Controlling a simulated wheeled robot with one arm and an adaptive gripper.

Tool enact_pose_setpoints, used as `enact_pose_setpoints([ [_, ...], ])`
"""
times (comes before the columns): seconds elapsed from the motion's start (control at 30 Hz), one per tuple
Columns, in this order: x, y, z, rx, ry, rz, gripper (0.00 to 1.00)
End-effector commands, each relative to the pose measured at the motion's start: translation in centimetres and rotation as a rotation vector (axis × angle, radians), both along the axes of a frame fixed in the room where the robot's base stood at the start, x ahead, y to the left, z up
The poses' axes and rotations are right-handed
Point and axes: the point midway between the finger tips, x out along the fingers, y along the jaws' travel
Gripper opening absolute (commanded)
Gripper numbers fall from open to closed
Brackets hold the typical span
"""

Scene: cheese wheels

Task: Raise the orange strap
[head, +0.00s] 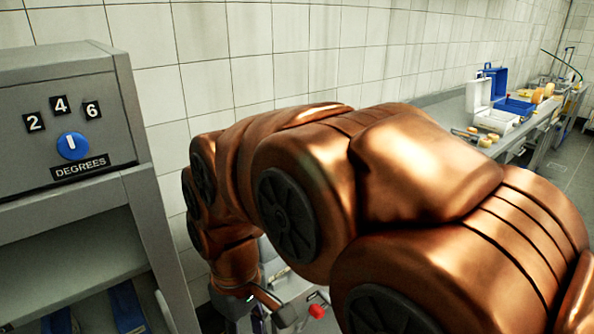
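I cannot make out an orange strap in the head view. My copper arm fills the middle and lower right and hides much of what lies behind and below it. Its far end reaches down to the bottom edge, where what looks like my gripper (262,310) shows only in part, cut off by the frame. Its fingers are not clear, so I cannot tell whether it is open or shut, or whether it touches anything. A small red knob-like thing (317,311) is just right of it, by some grey metal parts.
A grey cabinet (60,110) with a blue dial (72,146) marked 2, 4, 6 and "DEGREES" stands close on the left. Blue items (126,306) lie on its lower shelf. A bench at the right back holds a white-and-blue case (480,95) and yellow pieces. Floor shows at far right.

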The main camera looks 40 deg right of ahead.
Motion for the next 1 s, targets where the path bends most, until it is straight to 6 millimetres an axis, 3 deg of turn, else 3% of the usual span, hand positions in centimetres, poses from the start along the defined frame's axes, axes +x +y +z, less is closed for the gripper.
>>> enact_pose_setpoints([
  [0.1, 4.1, -1.5, 2.0, 0.018, -0.025, 0.083, 0.37],
  [0.27, 9.0, -4.2, 4.3, 0.038, -0.063, 0.198, 0.37],
  [0.5, 15.6, -9.6, 7.1, 0.051, -0.119, 0.374, 0.37],
  [0.8, 22.1, -18.0, 9.3, 0.043, -0.184, 0.608, 0.37],
  [1.0, 25.0, -24.2, 10.2, 0.023, -0.221, 0.774, 0.37],
])
